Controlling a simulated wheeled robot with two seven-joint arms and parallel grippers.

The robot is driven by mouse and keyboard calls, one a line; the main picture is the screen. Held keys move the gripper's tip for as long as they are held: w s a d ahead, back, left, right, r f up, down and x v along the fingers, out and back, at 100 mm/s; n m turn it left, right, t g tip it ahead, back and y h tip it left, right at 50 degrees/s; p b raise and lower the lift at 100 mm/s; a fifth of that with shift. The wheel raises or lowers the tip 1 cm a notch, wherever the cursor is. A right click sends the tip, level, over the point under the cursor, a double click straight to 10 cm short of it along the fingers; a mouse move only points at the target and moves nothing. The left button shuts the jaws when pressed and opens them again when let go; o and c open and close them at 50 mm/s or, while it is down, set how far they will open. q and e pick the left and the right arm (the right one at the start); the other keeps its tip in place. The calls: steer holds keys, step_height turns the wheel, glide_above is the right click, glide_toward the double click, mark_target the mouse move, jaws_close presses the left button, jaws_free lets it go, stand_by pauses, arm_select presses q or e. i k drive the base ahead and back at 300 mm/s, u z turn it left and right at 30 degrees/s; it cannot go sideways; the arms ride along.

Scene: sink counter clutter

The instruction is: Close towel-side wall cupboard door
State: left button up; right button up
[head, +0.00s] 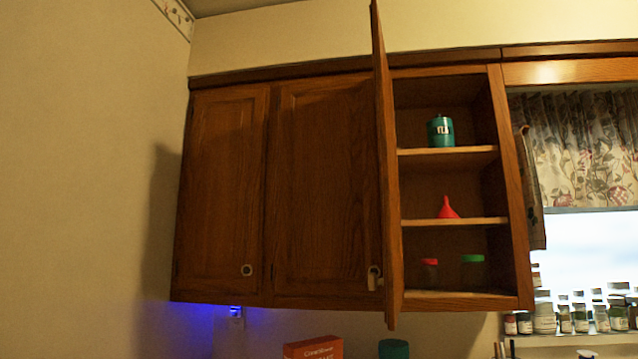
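The wooden wall cupboard (225,190) hangs on the back wall in the head view. Its right-hand door (386,180), on the side of the dark towel (530,190), stands open and is seen nearly edge-on. It sticks out towards me from the left side of the open compartment. The shelves behind it hold a teal canister (440,132), a red funnel (448,208) and jars with red (429,272) and green (473,270) lids. Neither of my grippers is in view.
Below the cupboard, the tops of an orange-red box (314,347) and a teal-lidded container (393,349) show. Several small jars (580,318) line the window sill at right, under a floral curtain (580,150). The space in front of the cupboard looks clear.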

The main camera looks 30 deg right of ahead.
mark_target(392, 280)
steer(key=z, duration=0.45)
steer(key=i, duration=1.15)
steer(key=z, duration=1.15)
steer(key=i, duration=0.15)
steer(key=z, duration=0.15)
